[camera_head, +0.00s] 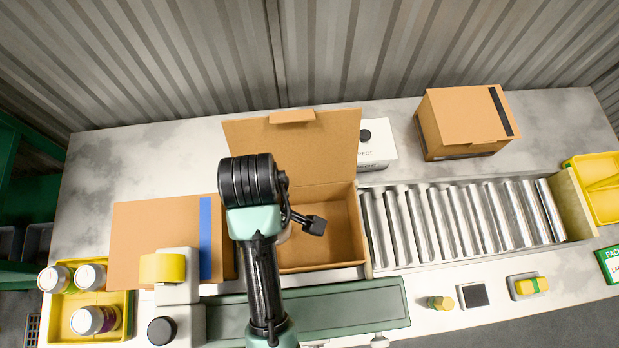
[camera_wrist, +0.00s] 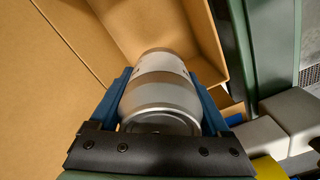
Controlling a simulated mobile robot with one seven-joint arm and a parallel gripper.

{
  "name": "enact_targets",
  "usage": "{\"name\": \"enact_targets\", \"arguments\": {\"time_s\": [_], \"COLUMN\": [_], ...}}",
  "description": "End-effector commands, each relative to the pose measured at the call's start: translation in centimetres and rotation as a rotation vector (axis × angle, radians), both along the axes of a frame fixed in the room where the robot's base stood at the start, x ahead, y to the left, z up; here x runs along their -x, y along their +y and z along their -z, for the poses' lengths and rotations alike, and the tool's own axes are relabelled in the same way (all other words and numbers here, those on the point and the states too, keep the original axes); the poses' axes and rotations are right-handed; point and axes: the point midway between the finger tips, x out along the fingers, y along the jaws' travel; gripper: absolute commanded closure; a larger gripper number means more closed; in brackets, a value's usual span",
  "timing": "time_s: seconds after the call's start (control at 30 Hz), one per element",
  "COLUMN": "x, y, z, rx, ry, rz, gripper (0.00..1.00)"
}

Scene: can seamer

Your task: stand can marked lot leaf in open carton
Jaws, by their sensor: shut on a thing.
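My gripper (camera_wrist: 160,88) is shut on a silver can (camera_wrist: 163,100) with a pale band, its blue fingers on either side. No leaf mark shows on the visible part of the can. The open carton (camera_head: 335,245) stands mid-table in the head view, its lid raised at the back. In the wrist view, the carton's brown walls (camera_wrist: 205,35) lie beyond the can. The can appears to be over or inside the carton; I cannot tell whether it touches the floor. In the head view my arm hides most of the gripper and can.
A yellow tray (camera_head: 63,324) with three cans is at left. A closed carton with a blue stripe (camera_head: 206,238) lies left of the open one. A roller conveyor (camera_head: 460,222) adjoins it on the right. Another closed carton (camera_head: 465,120) stands at the back right.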

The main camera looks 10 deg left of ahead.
Motion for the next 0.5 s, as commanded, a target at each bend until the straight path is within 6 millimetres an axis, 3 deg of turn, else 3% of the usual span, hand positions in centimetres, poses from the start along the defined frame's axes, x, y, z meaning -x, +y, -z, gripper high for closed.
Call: {"name": "enact_targets", "arguments": {"time_s": [0.27, 0.5], "x": [0.0, 0.2], "y": [0.0, 0.0], "z": [1.3, 5.2], "rx": [0.0, 0.001], "ry": [0.0, 0.004], "rz": [0.0, 0.0], "gripper": [1.0, 1.0]}}
